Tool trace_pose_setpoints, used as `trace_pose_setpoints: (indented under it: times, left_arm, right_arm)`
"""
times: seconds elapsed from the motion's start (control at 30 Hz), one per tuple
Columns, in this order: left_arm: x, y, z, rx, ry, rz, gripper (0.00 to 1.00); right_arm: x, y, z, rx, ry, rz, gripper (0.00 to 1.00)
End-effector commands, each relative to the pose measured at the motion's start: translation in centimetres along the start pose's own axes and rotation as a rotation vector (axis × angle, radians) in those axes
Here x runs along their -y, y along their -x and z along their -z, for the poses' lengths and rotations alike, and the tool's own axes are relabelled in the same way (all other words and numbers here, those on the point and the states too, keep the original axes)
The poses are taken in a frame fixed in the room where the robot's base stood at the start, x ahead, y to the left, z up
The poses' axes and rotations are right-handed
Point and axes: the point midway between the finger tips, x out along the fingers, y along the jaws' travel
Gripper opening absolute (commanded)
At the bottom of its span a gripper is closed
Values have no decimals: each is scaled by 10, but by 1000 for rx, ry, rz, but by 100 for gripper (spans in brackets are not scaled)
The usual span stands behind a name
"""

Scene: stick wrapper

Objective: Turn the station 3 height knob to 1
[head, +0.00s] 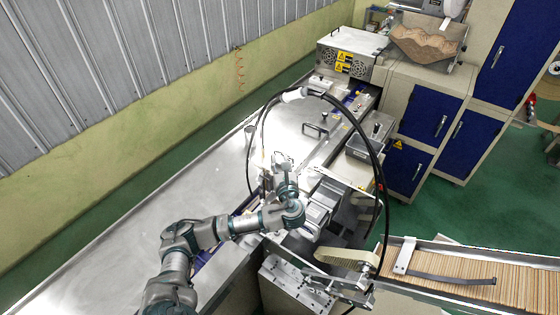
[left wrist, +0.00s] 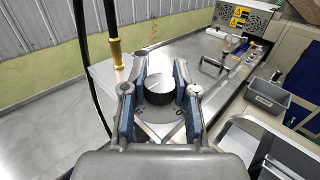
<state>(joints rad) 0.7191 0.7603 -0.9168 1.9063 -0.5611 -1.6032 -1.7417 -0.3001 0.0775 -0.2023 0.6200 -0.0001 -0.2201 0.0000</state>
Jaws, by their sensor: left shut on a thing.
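The height knob (left wrist: 168,90) shows in the left wrist view as a black, ribbed round knob with a pale top and a thin line across it. My left gripper (left wrist: 160,68) is shut on the knob, with one blue-padded finger on each side. In the head view my left gripper (head: 283,162) is over the machine's near part, and the knob is hidden there. My right gripper is in no view.
Black hoses (head: 350,115) arch just right of my left gripper. A steel tabletop (head: 200,180) lies to the left. A tray of wooden sticks (head: 470,275) is at the lower right.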

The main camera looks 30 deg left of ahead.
Motion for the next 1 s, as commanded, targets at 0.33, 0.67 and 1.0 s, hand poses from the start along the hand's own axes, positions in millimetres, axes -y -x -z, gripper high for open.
trace_pose_setpoints:
  times: [0.33, 0.67, 1.0]
  left_arm:
    - [1, 2, 2, -4, -1, 3, 0]
    - [2, 2, 2, -4, -1, 4, 41]
    - [1, -1, 2, -3, 0, 2, 55]
  right_arm:
    - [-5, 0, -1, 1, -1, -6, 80]
    - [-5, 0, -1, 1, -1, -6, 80]
    - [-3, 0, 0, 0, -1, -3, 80]
